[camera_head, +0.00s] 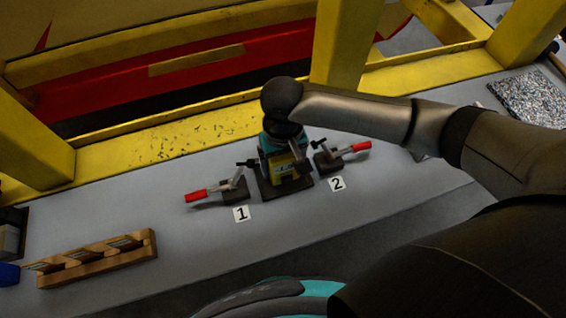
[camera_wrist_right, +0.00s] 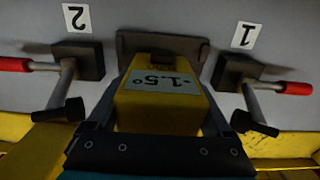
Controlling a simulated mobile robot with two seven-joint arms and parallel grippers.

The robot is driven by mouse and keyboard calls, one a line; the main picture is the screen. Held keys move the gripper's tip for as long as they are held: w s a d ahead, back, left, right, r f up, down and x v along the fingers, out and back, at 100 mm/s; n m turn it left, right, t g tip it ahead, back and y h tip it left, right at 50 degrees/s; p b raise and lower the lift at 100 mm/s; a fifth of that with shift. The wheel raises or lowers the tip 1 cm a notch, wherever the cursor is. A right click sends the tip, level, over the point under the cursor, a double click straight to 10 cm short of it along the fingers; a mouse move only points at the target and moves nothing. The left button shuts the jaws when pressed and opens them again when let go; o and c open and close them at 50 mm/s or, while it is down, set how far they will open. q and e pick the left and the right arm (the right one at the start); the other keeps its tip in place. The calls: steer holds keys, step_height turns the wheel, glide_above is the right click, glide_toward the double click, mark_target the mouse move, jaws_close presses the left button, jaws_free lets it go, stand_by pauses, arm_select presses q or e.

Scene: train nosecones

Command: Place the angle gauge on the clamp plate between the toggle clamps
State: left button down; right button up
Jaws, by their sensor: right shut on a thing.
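The angle gauge (camera_head: 285,174) is a yellow block with a pale label, which reads upside down as -1.5° in the right wrist view (camera_wrist_right: 160,82). My right gripper (camera_head: 284,156) points down and is shut on the gauge, a finger on each side. The dark clamp plate (camera_head: 268,190) lies directly under the gauge and also shows in the right wrist view (camera_wrist_right: 131,42). Whether the gauge touches the plate I cannot tell. Toggle clamp 1 (camera_head: 234,188) stands left of it and toggle clamp 2 (camera_head: 328,160) right, with red handles pointing outward. My left gripper is out of view.
Number labels 1 (camera_head: 241,213) and 2 (camera_head: 337,183) lie on the grey table (camera_head: 190,240). A wooden rack (camera_head: 100,260) stands at the left. A yellow frame (camera_head: 160,140) runs behind. A speckled metallic block (camera_head: 525,98) lies far right. The front middle of the table is clear.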

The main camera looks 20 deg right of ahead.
steer(key=shift+f, duration=0.1)
steer(key=o, duration=1.6)
step_height(320, 180, up, 12)
steer(key=shift+r+p, duration=0.15)
steer(key=shift+p, duration=0.9)
